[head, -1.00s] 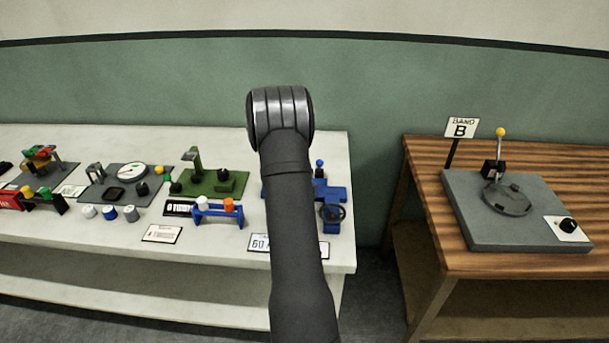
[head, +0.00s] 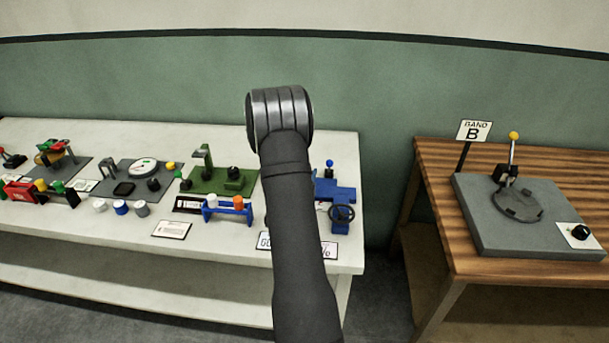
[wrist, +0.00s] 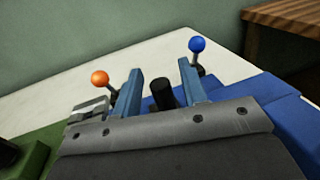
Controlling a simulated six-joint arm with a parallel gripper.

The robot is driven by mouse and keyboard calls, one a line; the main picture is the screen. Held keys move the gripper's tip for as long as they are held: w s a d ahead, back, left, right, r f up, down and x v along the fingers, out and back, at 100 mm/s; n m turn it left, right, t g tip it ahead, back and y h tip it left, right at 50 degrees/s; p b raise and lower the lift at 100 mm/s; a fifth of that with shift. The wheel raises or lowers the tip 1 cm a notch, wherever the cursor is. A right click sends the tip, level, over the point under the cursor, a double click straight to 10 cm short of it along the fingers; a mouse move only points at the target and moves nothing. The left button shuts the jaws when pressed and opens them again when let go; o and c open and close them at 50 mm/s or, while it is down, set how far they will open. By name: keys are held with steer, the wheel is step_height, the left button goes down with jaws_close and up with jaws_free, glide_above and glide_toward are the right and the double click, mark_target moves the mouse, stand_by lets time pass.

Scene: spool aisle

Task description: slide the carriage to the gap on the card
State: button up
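A blue machine (head: 338,190) with a handwheel (head: 341,213) sits at the right end of the white bench, partly hidden behind my arm in the head view. It also shows in the wrist view (wrist: 285,115), with an orange ball lever (wrist: 99,78), a blue ball lever (wrist: 197,45) and a black post (wrist: 163,94). I cannot tell which part is the carriage. My gripper (wrist: 160,80) is open, its two blue fingers on either side of the post in that view, with space at both sides. A white card (head: 325,249) lies in front, partly covered by my arm; its gap cannot be read.
A green machine (head: 215,182), a blue stand with white and orange pieces (head: 226,213) and a dial plate (head: 130,180) stand to the left. A wooden bench (head: 430,160) with a grey lever box (head: 480,235) and sign B (head: 474,131) is to the right, across a floor gap.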

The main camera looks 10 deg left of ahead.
steer(key=shift+s, duration=0.1)
steer(key=v, duration=1.7)
steer(key=shift+s, duration=0.1)
steer(key=x, duration=1.7)
steer(key=shift+w, duration=0.25)
steer(key=shift+d, duration=0.1)
